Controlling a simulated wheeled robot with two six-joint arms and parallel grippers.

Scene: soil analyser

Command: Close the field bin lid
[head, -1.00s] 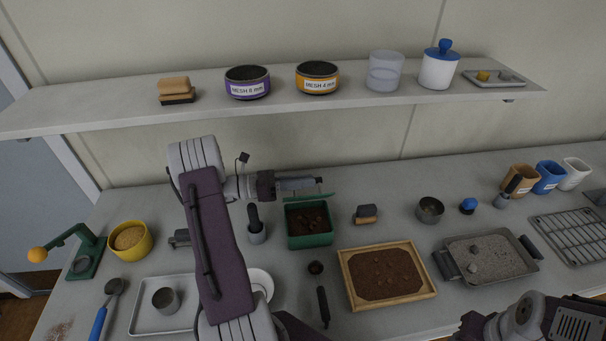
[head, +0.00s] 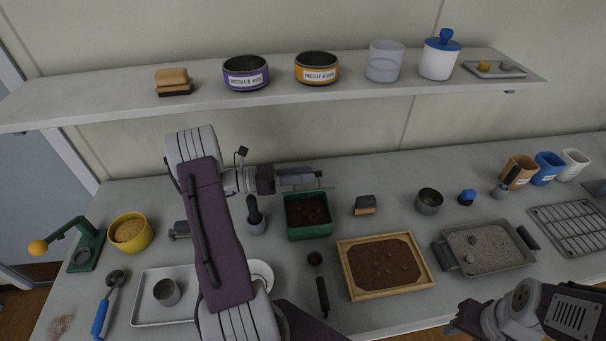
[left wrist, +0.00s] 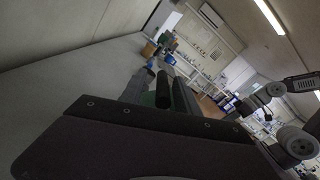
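The field bin (head: 309,232) is a small green box with dark soil inside, standing mid-counter. Its lid (head: 318,190) shows as a thin greenish edge above the bin's back side, raised so that the soil is visible. My left gripper (head: 303,179) reaches in from the left, its grey fingers level, just behind and above the lid edge. Whether it touches the lid is unclear. The left wrist view shows its dark fingers (left wrist: 174,92) with some green beside them; their gap is hard to judge. My right arm is at lower right, its fingertips out of view.
A dark holder (head: 256,222) stands close left of the bin, below my left wrist. A shelf (head: 130,108) runs above the counter.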

